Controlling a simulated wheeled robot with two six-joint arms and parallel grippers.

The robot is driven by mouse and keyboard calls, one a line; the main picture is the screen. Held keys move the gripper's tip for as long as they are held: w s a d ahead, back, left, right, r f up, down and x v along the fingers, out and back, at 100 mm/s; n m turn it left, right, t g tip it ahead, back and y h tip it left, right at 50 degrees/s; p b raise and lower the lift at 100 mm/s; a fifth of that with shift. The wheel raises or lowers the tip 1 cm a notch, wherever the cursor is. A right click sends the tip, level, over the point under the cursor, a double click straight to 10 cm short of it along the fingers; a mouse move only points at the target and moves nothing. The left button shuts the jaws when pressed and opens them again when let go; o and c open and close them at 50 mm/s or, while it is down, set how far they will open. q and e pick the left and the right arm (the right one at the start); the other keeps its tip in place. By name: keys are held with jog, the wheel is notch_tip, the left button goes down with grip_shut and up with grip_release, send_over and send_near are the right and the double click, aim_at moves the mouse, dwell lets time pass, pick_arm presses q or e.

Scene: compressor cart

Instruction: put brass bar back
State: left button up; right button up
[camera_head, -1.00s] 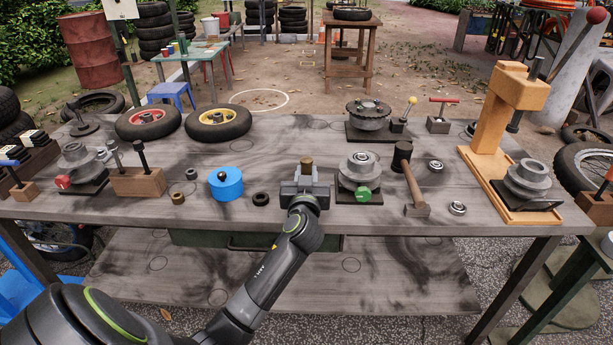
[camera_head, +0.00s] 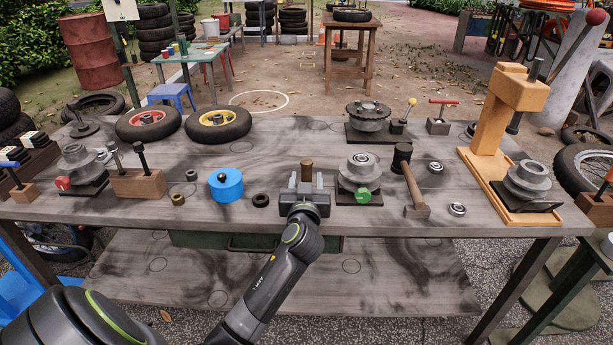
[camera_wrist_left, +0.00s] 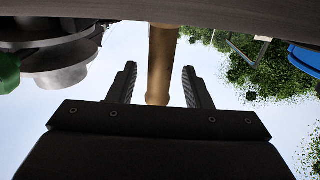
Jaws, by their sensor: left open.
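The brass bar (camera_head: 307,169) stands upright on the workbench near its front edge, between the black ring and the pulley with the green knob. Its lower part is hidden behind my left gripper in the head view. My left gripper (camera_head: 306,184) is open, on the front side of the bar, with one finger to each side of it in the picture. In the left wrist view, which looks upside down, the bar (camera_wrist_left: 162,65) shows between the two spread fingers (camera_wrist_left: 160,82), with a gap on each side. My right gripper is not in view.
The workbench (camera_head: 270,150) is clear behind the bar. To the left are a blue cylinder (camera_head: 226,186) and a black ring (camera_head: 260,200).

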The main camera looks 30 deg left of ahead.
pick_arm(q)
jog(key=v, duration=1)
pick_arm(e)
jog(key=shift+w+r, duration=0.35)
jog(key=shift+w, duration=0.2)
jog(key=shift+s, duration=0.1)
